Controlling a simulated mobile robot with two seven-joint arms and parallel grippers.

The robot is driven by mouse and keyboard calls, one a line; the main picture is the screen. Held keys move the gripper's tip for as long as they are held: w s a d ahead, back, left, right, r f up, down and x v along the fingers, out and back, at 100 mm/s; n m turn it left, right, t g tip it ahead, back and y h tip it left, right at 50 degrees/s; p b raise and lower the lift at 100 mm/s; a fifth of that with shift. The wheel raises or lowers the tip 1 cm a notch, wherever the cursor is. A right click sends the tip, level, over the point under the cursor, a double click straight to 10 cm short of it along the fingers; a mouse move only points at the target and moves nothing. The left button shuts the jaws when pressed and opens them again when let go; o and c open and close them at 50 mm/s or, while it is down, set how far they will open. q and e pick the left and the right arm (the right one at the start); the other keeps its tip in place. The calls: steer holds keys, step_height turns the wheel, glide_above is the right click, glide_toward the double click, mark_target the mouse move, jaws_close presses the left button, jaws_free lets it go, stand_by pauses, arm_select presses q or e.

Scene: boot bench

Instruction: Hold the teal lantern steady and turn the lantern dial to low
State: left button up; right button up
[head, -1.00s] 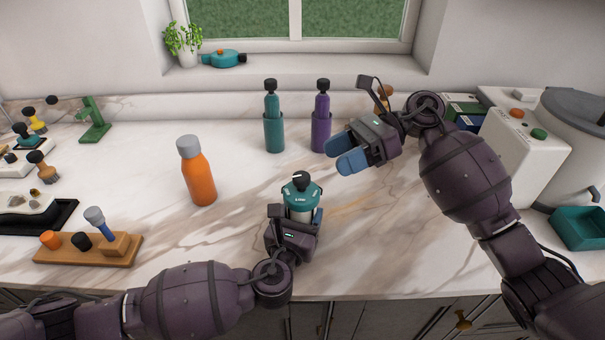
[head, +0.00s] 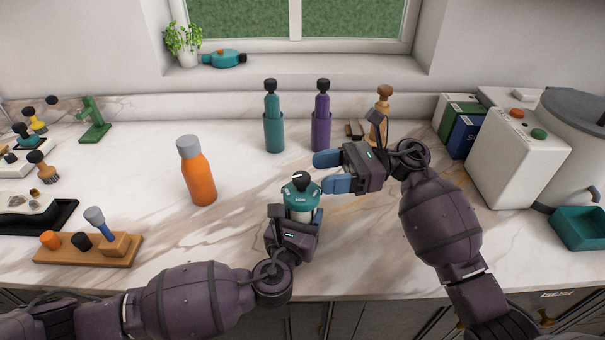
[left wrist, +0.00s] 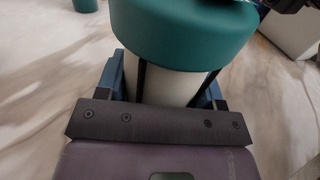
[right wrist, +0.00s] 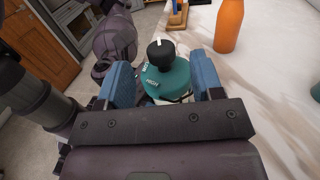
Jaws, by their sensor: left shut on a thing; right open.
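The teal lantern (head: 302,192) stands upright on the marble counter, with a black dial (head: 301,179) on top of its teal cap. My left gripper (head: 300,222) is shut on the lantern's pale body from the front; the left wrist view shows the pale body (left wrist: 175,86) between its fingers. My right gripper (head: 328,172) is open, with its blue fingers just right of the dial and apart from it. In the right wrist view the dial (right wrist: 160,52) and cap (right wrist: 168,78) appear between and beyond the open fingers.
An orange bottle (head: 199,172) stands left of the lantern. Teal (head: 273,130) and purple (head: 321,130) bottles stand behind. A wooden block with tools (head: 120,246) is at front left. A white appliance (head: 515,160) stands right. The counter between the orange bottle and lantern is clear.

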mark_target(303, 175)
steer(key=shift+x, duration=2.5)
steer(key=shift+c, duration=0.2)
steer(key=c, duration=0.9)
